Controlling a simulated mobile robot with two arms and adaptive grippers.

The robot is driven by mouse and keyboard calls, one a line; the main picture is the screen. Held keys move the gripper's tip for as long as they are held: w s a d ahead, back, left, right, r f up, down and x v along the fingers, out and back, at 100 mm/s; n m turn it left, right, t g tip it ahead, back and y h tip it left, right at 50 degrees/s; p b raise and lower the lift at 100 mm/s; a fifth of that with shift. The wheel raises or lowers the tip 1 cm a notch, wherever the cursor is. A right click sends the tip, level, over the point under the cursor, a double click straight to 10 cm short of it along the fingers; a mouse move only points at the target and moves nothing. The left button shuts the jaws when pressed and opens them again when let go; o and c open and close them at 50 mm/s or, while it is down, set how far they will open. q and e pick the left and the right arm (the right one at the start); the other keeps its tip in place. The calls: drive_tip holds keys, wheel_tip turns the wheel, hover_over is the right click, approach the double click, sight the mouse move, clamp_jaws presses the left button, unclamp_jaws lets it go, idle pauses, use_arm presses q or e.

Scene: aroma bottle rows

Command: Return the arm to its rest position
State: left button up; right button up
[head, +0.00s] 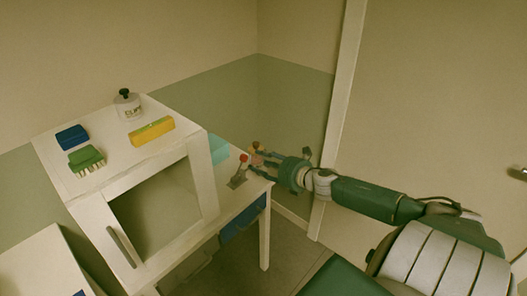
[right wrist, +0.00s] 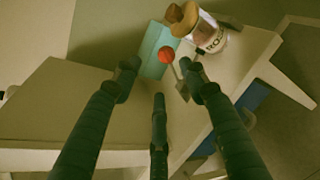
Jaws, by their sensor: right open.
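My right arm reaches in from the right in the head view. Its green gripper (head: 258,160) is over the right end of the table, with open fingers. The right wrist view shows the same gripper (right wrist: 160,75) with its fingers spread and nothing held between them. Beyond the fingers in that view are a glass jar with a cork stopper (right wrist: 213,40), a teal box (right wrist: 154,48) and a red-knobbed metal piece (right wrist: 168,56). In the head view the jar is mostly hidden behind the fingers. My left gripper is not in view.
A white cabinet (head: 109,207) stands on the table left of my gripper. On its top are a white bottle with a dark cap (head: 128,107), a yellow block (head: 151,131), a blue block (head: 72,137) and a green brush (head: 86,158). The wall and door frame (head: 337,120) lie behind my arm.

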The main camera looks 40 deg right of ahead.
idle(0.5)
drive_tip(key=s+a+f+m+g+h, duration=0.1)
drive_tip(key=s+f+m+g, duration=0.1)
drive_tip(key=s+f+m, duration=0.65)
drive_tip(key=s+a+f+m+g+h+b, duration=0.15)
drive_tip(key=s+f, duration=0.35)
drive_tip(key=f, duration=0.9)
drive_tip(key=s+f+m+g, duration=0.3)
drive_tip(key=s+f+m, duration=0.25)
drive_tip(key=f, duration=0.55)
drive_tip(key=s+a+f+m+g+y, duration=0.1)
drive_tip(key=s+a+f+m+g, duration=0.1)
drive_tip(key=s+a+f, duration=0.4)
drive_tip(key=s+a+f+m+g, duration=0.2)
drive_tip(key=s+a+f+m, duration=0.3)
drive_tip(key=s+a, duration=0.7)
drive_tip(key=s+a+f+m+g+y, duration=0.1)
drive_tip(key=s+a+f+m+g, duration=0.2)
drive_tip(key=s+a+f, duration=0.6)
drive_tip(key=s+m, duration=0.1)
drive_tip(key=s, duration=0.4)
drive_tip(key=shift+a+y, duration=0.3)
drive_tip(key=shift+y, duration=0.05)
